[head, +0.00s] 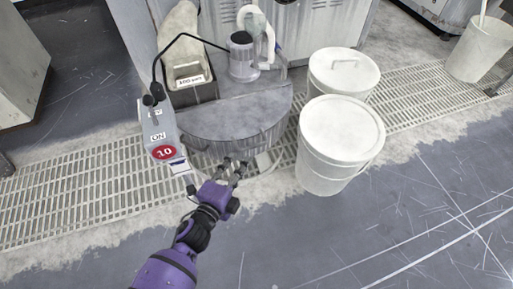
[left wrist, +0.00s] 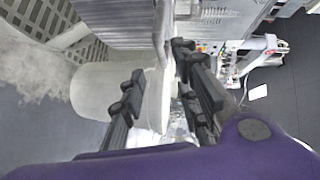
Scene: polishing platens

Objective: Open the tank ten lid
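The tank (head: 235,145) is a grey, half-round, ribbed tank with a flat grey lid (head: 235,115) lying shut on top. A control box (head: 158,130) at its left carries a red "10" badge (head: 164,152) and an "ON" label. My left gripper (head: 238,166) is at the tank's front, just below the lid's front edge. In the left wrist view its two dark fingers (left wrist: 160,88) stand apart, with a thin grey edge (left wrist: 161,35) between or behind them. I cannot tell whether they touch it. My right gripper is not in view.
Two lidded white buckets (head: 340,130) (head: 343,68) stand right of the tank. Floor grating (head: 80,195) runs along the front; the grey floor nearer me is clear.

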